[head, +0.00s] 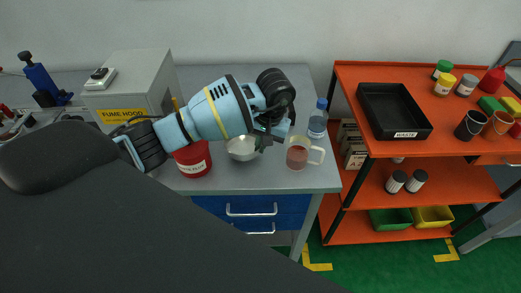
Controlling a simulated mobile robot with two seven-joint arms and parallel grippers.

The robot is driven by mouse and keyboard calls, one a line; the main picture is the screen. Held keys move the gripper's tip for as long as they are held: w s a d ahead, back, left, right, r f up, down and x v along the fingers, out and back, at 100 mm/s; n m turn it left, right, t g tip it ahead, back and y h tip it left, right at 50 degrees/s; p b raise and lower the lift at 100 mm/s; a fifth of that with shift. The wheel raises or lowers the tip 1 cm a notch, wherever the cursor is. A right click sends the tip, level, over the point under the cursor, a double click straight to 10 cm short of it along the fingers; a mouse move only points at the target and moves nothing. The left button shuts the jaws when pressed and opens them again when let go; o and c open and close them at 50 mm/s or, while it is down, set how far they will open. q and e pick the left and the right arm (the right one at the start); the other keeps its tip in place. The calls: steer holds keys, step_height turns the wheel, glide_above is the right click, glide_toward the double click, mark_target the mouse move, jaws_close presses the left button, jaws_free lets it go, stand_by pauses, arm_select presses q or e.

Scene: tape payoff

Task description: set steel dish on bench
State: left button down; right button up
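The steel dish (242,149) is a pale round bowl at the front part of the grey bench (225,181), between a red container and a glass mug. My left arm reaches in from the left over the bench. My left gripper (262,142) points down at the dish's right rim, its dark fingers overlapping the rim. The arm hides part of the gripper and the dish's back edge, so I cannot tell whether the fingers are closed on the rim or whether the dish touches the bench. My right gripper is not in view.
The red container (193,161) stands close left of the dish; the glass mug (299,153) and a water bottle (318,120) stand to its right. A grey fume hood box (127,88) is at the left. An orange cart (383,149) with a black tray (395,111) stands right.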

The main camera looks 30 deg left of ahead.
mark_target(259, 159)
arm_select(q)
steer(key=shift+f, duration=1.35)
steer(key=shift+f, duration=0.1)
steer(key=shift+f, duration=0.1)
steer(key=c, duration=1.7)
jaws_free()
steer(key=r, duration=0.4)
steer(key=d+r, duration=0.1)
steer(key=r, duration=0.3)
steer(key=d+r, duration=0.1)
steer(key=r, duration=0.3)
steer(key=shift+w+r, duration=0.1)
steer(key=shift+w, duration=0.15)
